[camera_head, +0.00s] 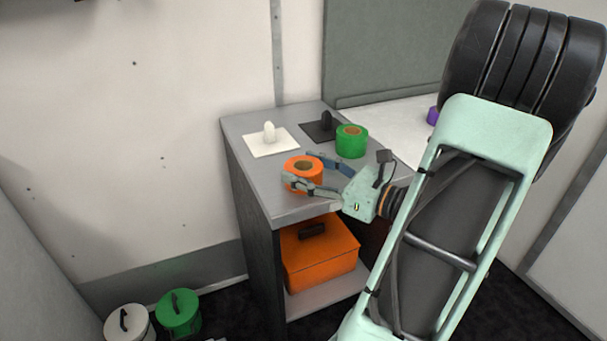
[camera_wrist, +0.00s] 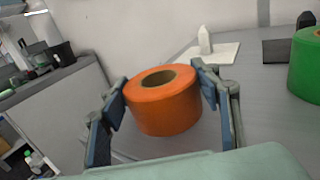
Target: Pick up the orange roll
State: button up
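The orange roll (camera_head: 304,168) stands on the grey cabinet top (camera_head: 246,130), near its front. It also shows in the wrist view (camera_wrist: 163,103), upright with its hole facing up. My gripper (camera_head: 300,170) reaches in from the right, with one finger on each side of the roll. In the wrist view the fingers (camera_wrist: 160,92) are spread wide around it. A gap shows at the left finger; the right fingertip is close to the roll's side, and I cannot tell whether it touches.
A green roll (camera_head: 351,141) stands behind and to the right of the orange one. A white plate with a peg (camera_head: 270,141) and a black plate with a peg (camera_head: 319,130) lie at the back. An orange box (camera_head: 318,256) sits on the shelf below.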

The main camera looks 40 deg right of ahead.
jog(key=c, duration=0.4)
jog(key=shift+c, duration=0.4)
jog(key=shift+r, duration=0.1)
